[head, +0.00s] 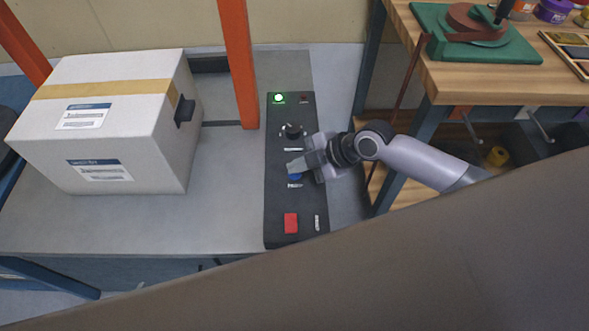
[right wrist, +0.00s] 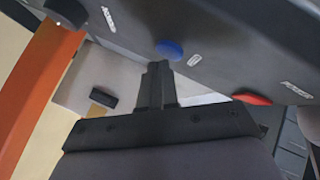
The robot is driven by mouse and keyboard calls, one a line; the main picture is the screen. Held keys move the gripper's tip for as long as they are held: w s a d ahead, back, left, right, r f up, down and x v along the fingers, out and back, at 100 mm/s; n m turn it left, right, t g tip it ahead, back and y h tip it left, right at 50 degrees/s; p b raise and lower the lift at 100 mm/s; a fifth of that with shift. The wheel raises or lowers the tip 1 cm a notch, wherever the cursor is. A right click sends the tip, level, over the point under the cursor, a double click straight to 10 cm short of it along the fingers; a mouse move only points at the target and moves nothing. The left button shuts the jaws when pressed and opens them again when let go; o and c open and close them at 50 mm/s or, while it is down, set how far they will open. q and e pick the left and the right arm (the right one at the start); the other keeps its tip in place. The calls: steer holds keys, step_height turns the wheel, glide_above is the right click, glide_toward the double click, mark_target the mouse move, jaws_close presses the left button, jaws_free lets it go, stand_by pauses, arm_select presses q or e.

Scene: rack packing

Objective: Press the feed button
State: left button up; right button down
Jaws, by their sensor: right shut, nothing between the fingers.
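The black control panel (head: 282,205) stands beside the grey conveyor surface. It carries a blue button (head: 295,178), a red button (head: 291,223), a black knob (head: 293,131) and a lit green lamp (head: 278,98). In the right wrist view the blue button (right wrist: 169,49) lies just beyond the shut fingertips (right wrist: 158,68); contact cannot be told. My left gripper is not in view.
A taped white box (head: 95,140) sits on the grey surface (head: 225,190) at the left. An orange post (head: 238,60) rises close to the panel. A wooden workbench (head: 480,75) with a green fixture (head: 470,45) stands at the right.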

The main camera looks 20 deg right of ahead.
mark_target(298, 175)
steer(key=shift+r, duration=0.4)
step_height(298, 175, up, 5)
steer(key=p, duration=0.4)
steer(key=shift+r, duration=0.1)
stand_by(0.8)
